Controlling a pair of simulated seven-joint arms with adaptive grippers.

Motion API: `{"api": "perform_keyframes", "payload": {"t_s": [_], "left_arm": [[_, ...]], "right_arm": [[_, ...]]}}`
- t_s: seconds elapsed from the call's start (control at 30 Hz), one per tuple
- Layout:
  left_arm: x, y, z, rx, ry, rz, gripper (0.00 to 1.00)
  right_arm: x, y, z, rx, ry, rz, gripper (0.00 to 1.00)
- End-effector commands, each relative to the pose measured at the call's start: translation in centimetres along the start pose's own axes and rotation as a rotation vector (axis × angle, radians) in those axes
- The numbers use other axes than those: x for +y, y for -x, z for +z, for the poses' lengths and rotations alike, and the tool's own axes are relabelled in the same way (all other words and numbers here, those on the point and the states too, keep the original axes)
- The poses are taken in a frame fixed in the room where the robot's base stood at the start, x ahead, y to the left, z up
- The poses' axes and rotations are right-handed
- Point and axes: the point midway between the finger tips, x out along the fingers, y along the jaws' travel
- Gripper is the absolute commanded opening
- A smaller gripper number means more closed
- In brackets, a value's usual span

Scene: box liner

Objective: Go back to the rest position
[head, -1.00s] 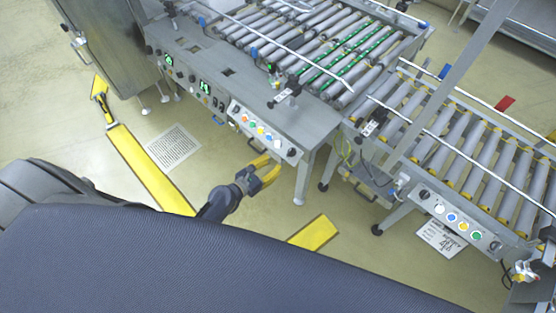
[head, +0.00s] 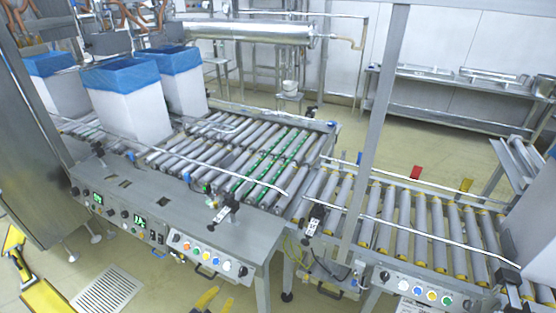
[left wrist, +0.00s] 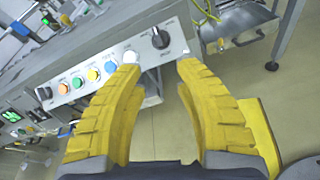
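My left gripper (left wrist: 158,65) is open and empty in the left wrist view. Its two yellow fingers point at the front of a grey button panel (left wrist: 142,50), with a clear gap between the tips. The left fingertip overlaps the white button in that view; whether it touches cannot be told.
Boxes with blue liners (head: 126,95) stand at the left end of a roller conveyor (head: 240,160). A second roller conveyor (head: 420,225) with its own button panel (head: 424,289) is at the right. A grey post (head: 378,130) rises between. Floor shows below the left machine.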

Motion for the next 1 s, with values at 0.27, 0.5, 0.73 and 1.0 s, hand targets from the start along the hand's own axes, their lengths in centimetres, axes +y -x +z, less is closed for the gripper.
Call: {"api": "perform_keyframes", "payload": {"t_s": [0.27, 0.5, 0.73, 1.0], "left_arm": [[-4.2, 2.1, -11.4, 0.241, -0.729, -0.164, 0.33], [-9.4, 7.2, -22.2, 0.37, -1.357, -0.484, 0.33], [-14.9, 14.4, -31.0, 0.328, -1.884, -0.895, 0.33], [-21.4, 24.3, -38.0, 0.057, -2.31, -1.378, 0.33]], "right_arm": [[0.0, 0.0, 0.0, 0.0, 0.0, 0.0, 0.44], [0.0, 0.0, 0.0, 0.0, 0.0, 0.0, 0.44], [0.0, 0.0, 0.0, 0.0, 0.0, 0.0, 0.44], [0.0, 0.0, 0.0, 0.0, 0.0, 0.0, 0.44]]}}
